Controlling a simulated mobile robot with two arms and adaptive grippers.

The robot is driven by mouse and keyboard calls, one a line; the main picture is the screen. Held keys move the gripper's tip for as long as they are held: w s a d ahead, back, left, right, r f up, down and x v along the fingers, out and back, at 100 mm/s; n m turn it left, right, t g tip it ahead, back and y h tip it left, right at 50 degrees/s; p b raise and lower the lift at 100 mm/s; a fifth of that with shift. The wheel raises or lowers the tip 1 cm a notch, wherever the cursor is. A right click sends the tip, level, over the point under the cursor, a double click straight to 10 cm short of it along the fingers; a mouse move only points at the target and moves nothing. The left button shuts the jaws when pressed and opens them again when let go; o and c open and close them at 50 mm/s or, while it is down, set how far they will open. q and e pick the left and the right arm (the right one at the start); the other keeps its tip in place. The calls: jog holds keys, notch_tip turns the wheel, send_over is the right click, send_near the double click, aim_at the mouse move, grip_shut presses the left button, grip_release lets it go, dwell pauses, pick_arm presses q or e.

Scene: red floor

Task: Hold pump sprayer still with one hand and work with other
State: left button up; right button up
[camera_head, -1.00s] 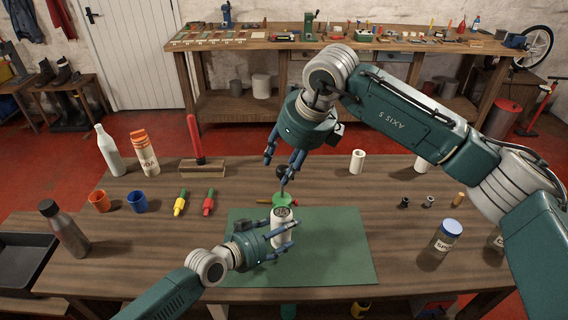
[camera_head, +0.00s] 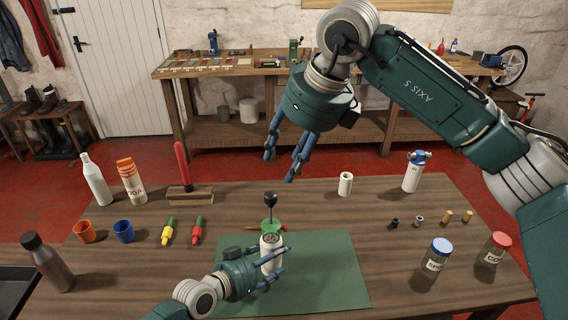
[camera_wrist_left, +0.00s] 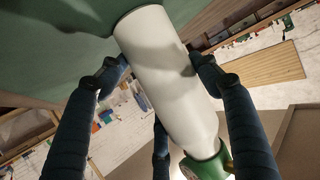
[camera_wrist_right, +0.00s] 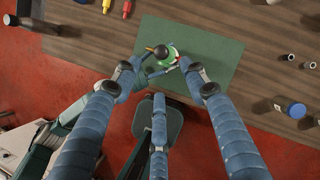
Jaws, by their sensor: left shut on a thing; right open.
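The pump sprayer (camera_head: 269,244) has a white body, a green collar and a black knob on a thin rod. It stands upright on the green mat (camera_head: 330,275). My left gripper (camera_head: 277,264) is shut around its white body; in the left wrist view the fingers flank the white body (camera_wrist_left: 165,70). My right gripper (camera_head: 279,167) is open and empty, above the knob and apart from it. In the right wrist view the black knob (camera_wrist_right: 161,52) shows between and beyond the open fingertips.
A blue-topped white sprayer (camera_head: 411,176) and a white cylinder (camera_head: 345,184) stand at the back right. Jars (camera_head: 436,258) stand at the right. Orange (camera_head: 85,232) and blue cups, bottles and a red-handled tool stand left. Much of the mat is bare.

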aim_at(271, 193)
jog(key=w+a+m+g+h, duration=0.3)
jog(key=w+a+m, duration=0.1)
jog(key=m, duration=1.4)
jog(key=f, duration=1.2)
jog(key=shift+s+d+f, duration=0.15)
jog(key=shift+d, duration=0.1)
grip_shut()
